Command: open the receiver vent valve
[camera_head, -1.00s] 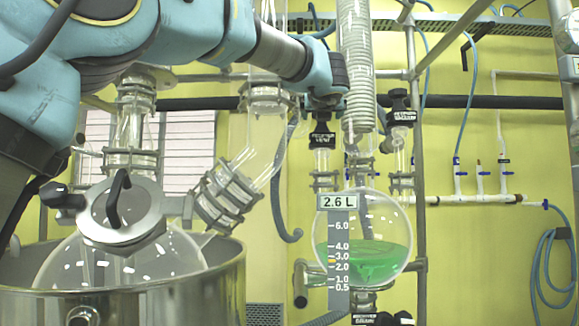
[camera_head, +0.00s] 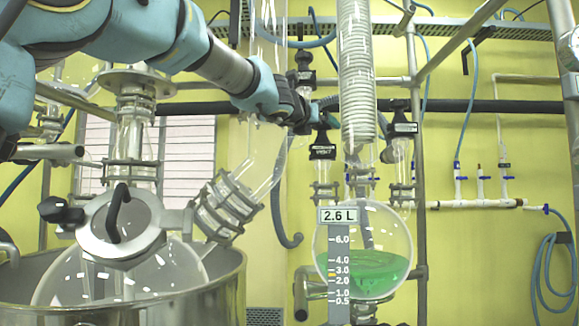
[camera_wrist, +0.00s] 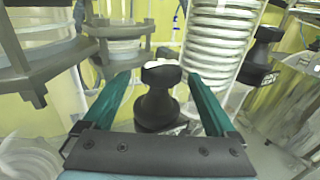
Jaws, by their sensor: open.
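The receiver vent valve (camera_head: 322,153) has a black knob and a small label. It stands upright on a glass neck above the round receiver flask (camera_head: 395,240), which holds green liquid. My gripper (camera_head: 316,114) is close to the knob, at its upper left in the head view. In the wrist view the valve's black knob (camera_wrist: 158,105) stands between the two green fingers of my gripper (camera_wrist: 158,82). The fingers are apart, with a gap visible on each side of the knob. Whether a fingertip touches the knob in depth is unclear.
A second black-topped valve (camera_head: 402,128) stands to the right, beyond the glass coil (camera_head: 357,90); its knob also shows in the wrist view (camera_wrist: 262,50). A metal post (camera_head: 418,200) is right of it. A large glass reactor in a steel vessel (camera_head: 225,285) fills the lower left.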

